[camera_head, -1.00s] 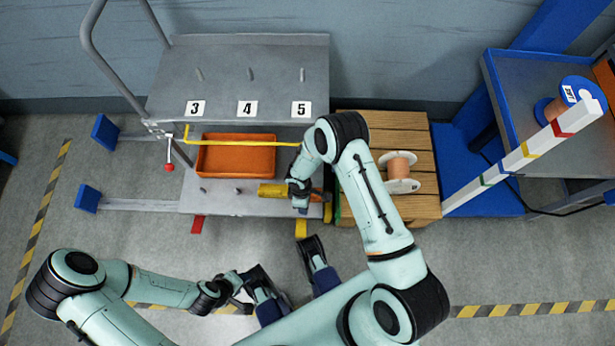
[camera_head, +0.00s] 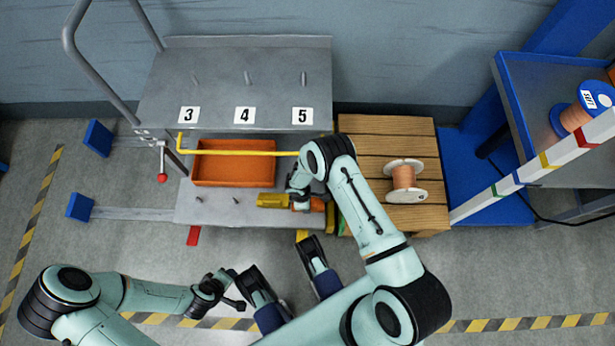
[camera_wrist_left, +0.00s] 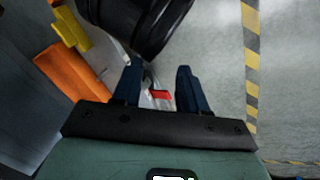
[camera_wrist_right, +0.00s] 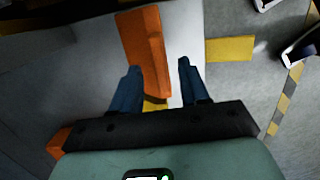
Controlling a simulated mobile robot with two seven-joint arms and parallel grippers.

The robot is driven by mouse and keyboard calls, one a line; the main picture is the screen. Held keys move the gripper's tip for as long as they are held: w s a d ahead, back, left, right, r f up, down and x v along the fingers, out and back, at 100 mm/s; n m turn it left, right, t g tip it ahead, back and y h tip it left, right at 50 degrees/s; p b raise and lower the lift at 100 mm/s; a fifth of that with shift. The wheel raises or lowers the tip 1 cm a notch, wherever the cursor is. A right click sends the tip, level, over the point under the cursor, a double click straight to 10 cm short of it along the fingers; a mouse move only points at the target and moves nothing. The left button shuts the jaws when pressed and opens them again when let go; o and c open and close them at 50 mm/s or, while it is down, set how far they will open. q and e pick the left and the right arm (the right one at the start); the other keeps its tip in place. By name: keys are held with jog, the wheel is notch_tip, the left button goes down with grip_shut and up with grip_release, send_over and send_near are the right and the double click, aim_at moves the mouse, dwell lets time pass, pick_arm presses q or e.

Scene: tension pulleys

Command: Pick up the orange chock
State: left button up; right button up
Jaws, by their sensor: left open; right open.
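The orange chock (camera_head: 317,204) lies at the front right of the cart's lower deck, partly hidden by my right arm. In the right wrist view the orange chock (camera_wrist_right: 143,45) lies just ahead of the fingers, towards the left one. My right gripper (camera_wrist_right: 160,68) is open and empty above the deck; contact with the chock cannot be told. A yellow block (camera_head: 271,200) lies left of the chock. My left gripper (camera_head: 229,287) is in front of the cart, away from the chock. In the left wrist view my left gripper (camera_wrist_left: 157,70) is open and empty.
An orange tray (camera_head: 233,182) sits behind the chock, under a yellow bar (camera_head: 240,152). The upper shelf (camera_head: 210,75) overhangs the back. A wooden pallet (camera_head: 385,138) with a copper spool (camera_head: 404,178) stands right. A striped pole (camera_head: 540,165) slants beyond it.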

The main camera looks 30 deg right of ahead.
jog(key=f, duration=0.2)
jog(key=shift+s+d+f+b, duration=0.1)
jog(key=shift+d+f+b, duration=0.1)
jog(key=shift+f+b, duration=0.15)
pick_arm(q)
jog(key=shift+w+a+f, duration=0.35)
jog(key=shift+w+f, duration=0.05)
jog(key=shift+w, duration=0.2)
pick_arm(e)
grip_shut()
jog(key=shift+s+a, duration=0.1)
